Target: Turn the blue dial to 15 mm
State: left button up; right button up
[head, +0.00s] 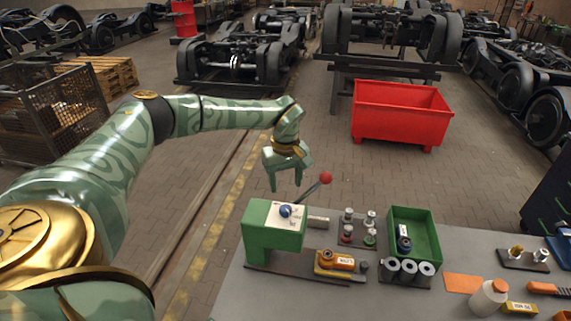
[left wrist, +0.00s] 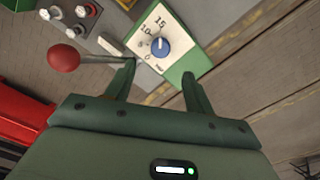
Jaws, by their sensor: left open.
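The blue dial (head: 286,211) sits on a white scale plate on top of a green box (head: 272,243) at the bench's left end. In the left wrist view the dial (left wrist: 160,47) shows close up, with a large "15" (left wrist: 160,22) printed beyond it. My right gripper is not in view.
A lever with a red ball (head: 326,178) rises from the green box, close to my left fingers. Several small fittings (head: 358,228), a green tray (head: 424,224), a yellow-orange tool (head: 340,263) and a white bottle (head: 489,299) stand to the right. A red bin (head: 402,112) stands behind.

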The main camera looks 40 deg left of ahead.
pick_arm(q)
notch_tip(320, 180, up, 7)
jog(key=shift+f, duration=0.15)
jog(key=shift+f, duration=0.1)
dwell(0.5)
